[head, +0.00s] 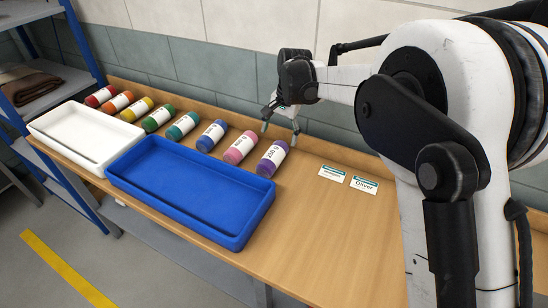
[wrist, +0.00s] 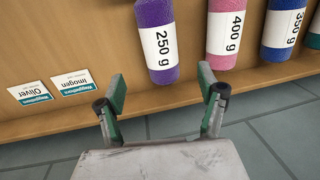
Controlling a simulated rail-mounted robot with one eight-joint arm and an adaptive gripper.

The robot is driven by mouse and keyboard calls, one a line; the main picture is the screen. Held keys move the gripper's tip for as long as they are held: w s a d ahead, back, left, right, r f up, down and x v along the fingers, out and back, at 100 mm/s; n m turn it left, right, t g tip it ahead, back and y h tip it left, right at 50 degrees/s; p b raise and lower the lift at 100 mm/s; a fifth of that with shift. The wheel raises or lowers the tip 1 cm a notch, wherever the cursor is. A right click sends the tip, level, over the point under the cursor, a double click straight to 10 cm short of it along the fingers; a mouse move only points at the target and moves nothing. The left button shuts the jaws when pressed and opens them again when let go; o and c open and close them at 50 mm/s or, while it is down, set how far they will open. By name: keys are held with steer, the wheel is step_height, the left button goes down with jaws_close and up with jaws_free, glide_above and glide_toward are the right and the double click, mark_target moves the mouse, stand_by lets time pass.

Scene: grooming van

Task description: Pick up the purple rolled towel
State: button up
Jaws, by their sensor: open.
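The purple rolled towel (head: 272,158) lies on the wooden counter at the right end of a row of coloured rolls. It has a white band, which reads 250 g in the wrist view (wrist: 155,38). My gripper (head: 280,133) is open and empty, by the wall-side end of the purple roll. In the wrist view, the two green-padded fingers (wrist: 163,80) are spread, with the near end of the purple roll just beyond the gap between them. I see no contact with the roll.
The pink roll (head: 240,147) lies close to the left of the purple one in the head view, then the blue roll (head: 211,135) and several others. A blue tray (head: 238,238) and a white tray (head: 92,158) stand in front. Two name cards (head: 332,173) lie on clear counter to the right.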

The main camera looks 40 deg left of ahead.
mark_target(275, 151)
steer(key=f, duration=0.3)
steer(key=a+f+p, duration=0.1)
steer(key=f, duration=0.7)
steer(key=shift+s+a+f+p, duration=0.1)
steer(key=shift+s+a+p, duration=0.2)
steer(key=shift+a, duration=0.1)
steer(key=c, duration=1.4)
